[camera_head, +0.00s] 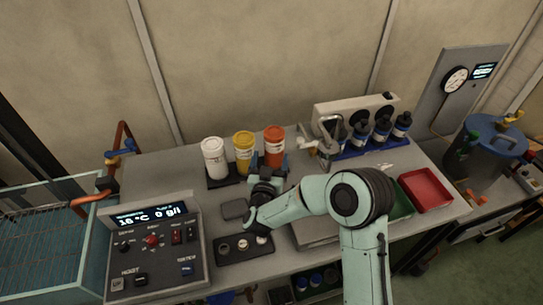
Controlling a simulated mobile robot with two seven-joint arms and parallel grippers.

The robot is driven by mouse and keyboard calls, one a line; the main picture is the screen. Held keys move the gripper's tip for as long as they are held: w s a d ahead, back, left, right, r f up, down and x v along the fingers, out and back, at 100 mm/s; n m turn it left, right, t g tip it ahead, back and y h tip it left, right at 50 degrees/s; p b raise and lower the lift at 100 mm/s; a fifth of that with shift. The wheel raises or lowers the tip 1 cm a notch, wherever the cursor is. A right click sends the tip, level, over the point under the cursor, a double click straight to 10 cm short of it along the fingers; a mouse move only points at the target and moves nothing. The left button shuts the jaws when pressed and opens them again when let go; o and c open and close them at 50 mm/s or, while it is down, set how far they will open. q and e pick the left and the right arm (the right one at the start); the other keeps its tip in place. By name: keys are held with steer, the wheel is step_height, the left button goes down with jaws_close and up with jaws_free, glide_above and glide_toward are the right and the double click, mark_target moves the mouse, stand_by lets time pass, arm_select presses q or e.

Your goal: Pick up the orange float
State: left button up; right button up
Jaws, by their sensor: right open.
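The orange float (274,142) stands upright at the right end of a row of three, beside a yellow float (244,150) and a white float (213,158). My right gripper (271,164) is open, low in front of the orange float. Its dark fingers reach to the float's lower part and hide its base. I cannot tell whether they touch it. My left gripper is not in view.
A control box (158,250) with a display stands at the front left. A dark tray (230,250) with small round pieces lies in front. A grey fixture (325,135) and several dark bottles (381,127) stand to the right, with a red tray (426,189) farther right.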

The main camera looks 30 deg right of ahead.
mark_target(274, 137)
steer(key=p+x, duration=0.1)
steer(key=x, duration=0.4)
steer(key=p+x, duration=0.1)
steer(key=x, duration=0.4)
steer(key=shift+w+p, duration=0.2)
steer(key=shift+p, duration=0.1)
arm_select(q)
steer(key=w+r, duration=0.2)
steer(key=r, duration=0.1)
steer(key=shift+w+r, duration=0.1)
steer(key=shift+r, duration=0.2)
arm_select(e)
steer(key=shift+s, duration=0.1)
steer(key=c, duration=1.4)
steer(key=shift+r, duration=0.1)
steer(key=shift+c, duration=0.9)
steer(key=shift+r, duration=0.1)
